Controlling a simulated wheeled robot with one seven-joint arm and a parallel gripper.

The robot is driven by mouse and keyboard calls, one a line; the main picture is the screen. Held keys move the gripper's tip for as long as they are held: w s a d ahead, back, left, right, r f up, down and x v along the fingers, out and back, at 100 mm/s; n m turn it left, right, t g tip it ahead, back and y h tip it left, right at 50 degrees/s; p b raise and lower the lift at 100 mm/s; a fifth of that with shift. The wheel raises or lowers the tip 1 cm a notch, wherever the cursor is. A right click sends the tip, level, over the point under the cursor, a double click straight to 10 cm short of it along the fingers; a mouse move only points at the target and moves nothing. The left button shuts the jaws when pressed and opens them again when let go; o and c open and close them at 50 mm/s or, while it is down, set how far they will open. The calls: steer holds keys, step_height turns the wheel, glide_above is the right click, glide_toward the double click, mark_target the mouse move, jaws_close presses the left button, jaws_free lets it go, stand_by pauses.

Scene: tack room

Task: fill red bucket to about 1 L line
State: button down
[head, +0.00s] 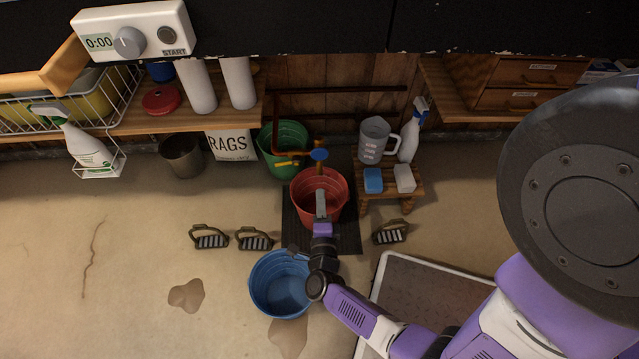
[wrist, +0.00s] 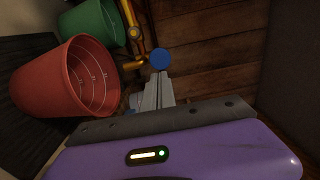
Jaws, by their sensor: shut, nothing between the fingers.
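The red bucket (head: 338,211) stands upright on a dark mat below a copper pipe tap. In the wrist view the red bucket (wrist: 50,83) shows curved measure lines on its inner wall; I cannot make out water in it. The tap's round blue handle (head: 319,154) sits above the bucket's back rim. My gripper (head: 321,205) is shut and empty, over the red bucket in the head view. In the wrist view my fingertips (wrist: 160,80) point at the blue handle (wrist: 161,59), very close; I cannot tell if they touch.
A blue bucket (head: 275,287) is in front, near wet floor patches. A small stool (head: 390,190) at right holds a grey jug (head: 374,139), a spray bottle (head: 411,136) and sponges. Stirrups lie on both sides.

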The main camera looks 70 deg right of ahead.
mark_target(320, 155)
steer(key=b+x, duration=0.3)
steer(key=x, duration=0.8)
steer(key=shift+d, duration=0.35)
steer(key=shift+w+d, duration=0.3)
steer(key=shift+d, duration=0.25)
steer(key=shift+b+x, duration=0.45)
steer(key=shift+x, duration=0.5)
steer(key=shift+w, duration=0.1)
steer(key=shift+d+r, duration=0.15)
steer(key=shift+d, duration=0.15)
stand_by(4.7)
